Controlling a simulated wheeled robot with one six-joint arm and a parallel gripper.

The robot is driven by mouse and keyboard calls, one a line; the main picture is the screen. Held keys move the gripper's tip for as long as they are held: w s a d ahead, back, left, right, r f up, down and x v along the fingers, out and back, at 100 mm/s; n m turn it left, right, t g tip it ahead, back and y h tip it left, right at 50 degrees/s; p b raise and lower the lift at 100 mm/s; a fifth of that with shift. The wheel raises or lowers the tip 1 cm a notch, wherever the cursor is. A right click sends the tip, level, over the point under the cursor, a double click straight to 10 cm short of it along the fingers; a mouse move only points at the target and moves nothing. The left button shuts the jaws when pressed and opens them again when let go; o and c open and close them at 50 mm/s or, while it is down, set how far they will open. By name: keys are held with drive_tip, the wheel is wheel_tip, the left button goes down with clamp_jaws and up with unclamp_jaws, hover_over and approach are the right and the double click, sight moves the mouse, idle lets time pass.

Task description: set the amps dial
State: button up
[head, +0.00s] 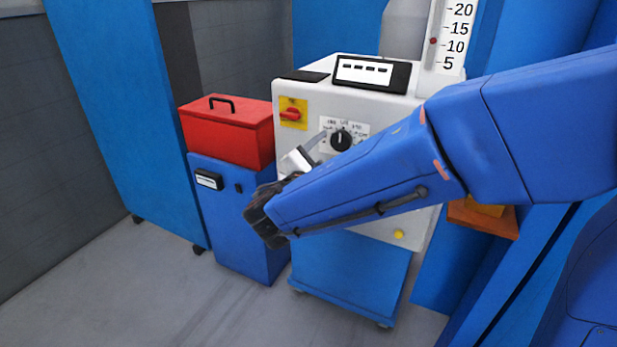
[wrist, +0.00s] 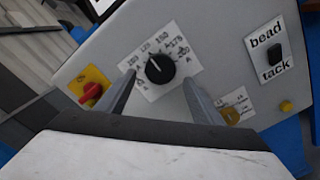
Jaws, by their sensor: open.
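The amps dial (head: 341,140) is a round black knob with a white pointer mark on a white scale plate, on the light grey front of the welding machine (head: 380,225). In the wrist view the dial (wrist: 160,69) lies ahead of and between the two grey fingers of my gripper (wrist: 155,95). The fingers are spread apart and hold nothing. They look short of the knob, but the exact gap is hard to tell. In the head view my gripper (head: 308,150) is at the left of the dial, partly hidden by my blue arm.
A red and yellow switch (head: 291,114) is left of the dial. The wrist view shows a yellowish knob (wrist: 231,117), a bead/tack switch (wrist: 274,53) and a yellow button (wrist: 286,106) to its right. A red toolbox (head: 228,135) stands on a blue cabinet (head: 240,215) at left.

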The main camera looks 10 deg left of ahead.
drive_tip(key=v, duration=1.4)
drive_tip(key=shift+s, duration=0.15)
